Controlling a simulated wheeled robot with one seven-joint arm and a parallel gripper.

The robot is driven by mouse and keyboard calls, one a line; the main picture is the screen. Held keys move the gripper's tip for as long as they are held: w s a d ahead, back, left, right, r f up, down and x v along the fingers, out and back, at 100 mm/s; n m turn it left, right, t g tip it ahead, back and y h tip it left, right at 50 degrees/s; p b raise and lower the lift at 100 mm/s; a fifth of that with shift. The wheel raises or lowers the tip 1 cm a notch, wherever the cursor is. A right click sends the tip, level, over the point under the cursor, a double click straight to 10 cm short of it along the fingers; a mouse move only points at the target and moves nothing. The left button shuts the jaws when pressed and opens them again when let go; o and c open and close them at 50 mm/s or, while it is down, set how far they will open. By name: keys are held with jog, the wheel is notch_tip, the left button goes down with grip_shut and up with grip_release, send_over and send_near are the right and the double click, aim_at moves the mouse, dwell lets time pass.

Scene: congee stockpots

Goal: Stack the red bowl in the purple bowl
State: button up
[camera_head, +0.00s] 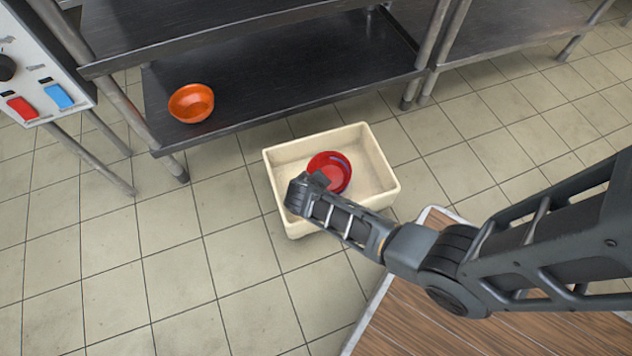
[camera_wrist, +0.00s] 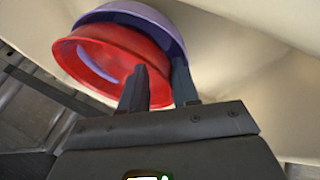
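The red bowl (camera_head: 331,166) is inside the cream bin in the head view, partly hidden by my gripper (camera_head: 310,184). In the wrist view the red bowl (camera_wrist: 108,58) lies against the purple bowl (camera_wrist: 150,12), whose rim and side show behind and around it. They look nested, but I cannot tell whether the red one is fully seated. My gripper (camera_wrist: 158,68) has its two fingers apart at the near side of the bowls, with red bowl wall visible between them. The purple bowl is hard to make out in the head view.
The cream bin (camera_head: 378,184) stands on the tiled floor, its walls around the bowls. An orange bowl (camera_head: 191,103) sits on the dark lower shelf (camera_head: 290,75) of a metal rack. A control panel (camera_head: 40,75) is at upper left. Floor left of the bin is clear.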

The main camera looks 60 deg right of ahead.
jog(key=p+v, duration=0.6)
jog(key=v, duration=0.6)
jog(key=s+a+r+n+t+y, duration=0.1)
jog(key=s+a+r+t+y, duration=0.25)
jog(key=s, duration=0.35)
jog(key=s+a+r+n+t+y, duration=0.1)
jog(key=s+a+r+t+y, duration=0.1)
jog(key=s+a+r, duration=0.4)
jog(key=s+r+t, duration=0.3)
jog(key=s+r, duration=0.1)
jog(key=r, duration=1)
jog(key=s+d+r+n+t+y, duration=0.1)
jog(key=s+r+t, duration=0.3)
jog(key=r, duration=1.1)
jog(key=shift+s, duration=0.7)
